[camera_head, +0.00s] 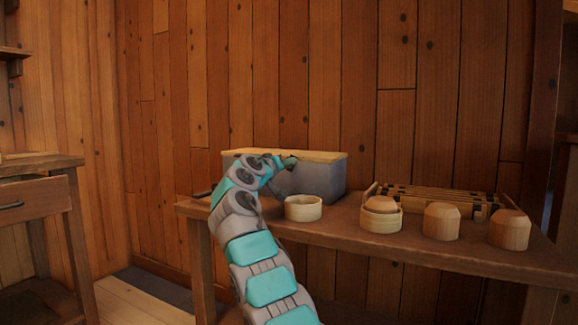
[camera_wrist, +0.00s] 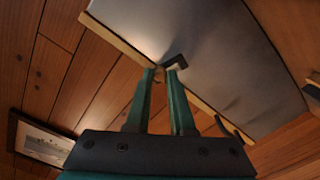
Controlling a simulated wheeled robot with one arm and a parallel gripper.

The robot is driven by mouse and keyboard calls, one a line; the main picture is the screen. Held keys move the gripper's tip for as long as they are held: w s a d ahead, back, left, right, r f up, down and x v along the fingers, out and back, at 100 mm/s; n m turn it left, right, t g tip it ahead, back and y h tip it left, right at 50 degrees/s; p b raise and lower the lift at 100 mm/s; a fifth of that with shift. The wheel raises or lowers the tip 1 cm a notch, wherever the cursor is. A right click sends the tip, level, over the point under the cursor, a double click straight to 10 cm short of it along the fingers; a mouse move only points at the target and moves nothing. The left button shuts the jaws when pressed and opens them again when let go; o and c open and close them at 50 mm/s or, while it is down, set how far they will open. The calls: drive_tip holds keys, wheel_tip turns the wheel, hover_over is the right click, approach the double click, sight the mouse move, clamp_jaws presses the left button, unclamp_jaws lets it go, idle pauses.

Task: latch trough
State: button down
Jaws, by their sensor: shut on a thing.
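The trough (camera_head: 325,181) is a grey, metal-looking box with a pale wooden lid (camera_head: 318,155), standing at the back left of the wooden bench. The lid looks down on it. My gripper (camera_head: 291,162) is at the trough's front, just below the lid edge. In the wrist view, the grey trough face (camera_wrist: 215,50) fills the upper right, with the pale wooden edge (camera_wrist: 125,44) along it. My gripper's green fingers (camera_wrist: 165,77) are close together on a small dark latch (camera_wrist: 177,62) at that edge. The latch's hold on the trough is partly hidden.
A round, pale wooden ring-like bowl (camera_head: 303,208) stands in front of the trough. On the bench (camera_head: 345,225) to the right are several turned wooden pieces (camera_head: 441,221) and a slatted rack (camera_head: 435,197). Another table (camera_head: 38,198) with a drawer stands at the left.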

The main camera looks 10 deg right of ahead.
drive_tip(key=n+p, duration=0.3)
drive_tip(key=shift+w+a+r+n, duration=0.3)
drive_tip(key=shift+a+r+n, duration=0.05)
drive_tip(key=shift+a+n, duration=0.05)
idle(0.5)
drive_tip(key=c, duration=0.8)
unclamp_jaws()
drive_tip(key=shift+a, duration=0.1)
drive_tip(key=shift+b+v, duration=0.8)
drive_tip(key=shift+v, duration=3.05)
drive_tip(key=shift+f, duration=0.1)
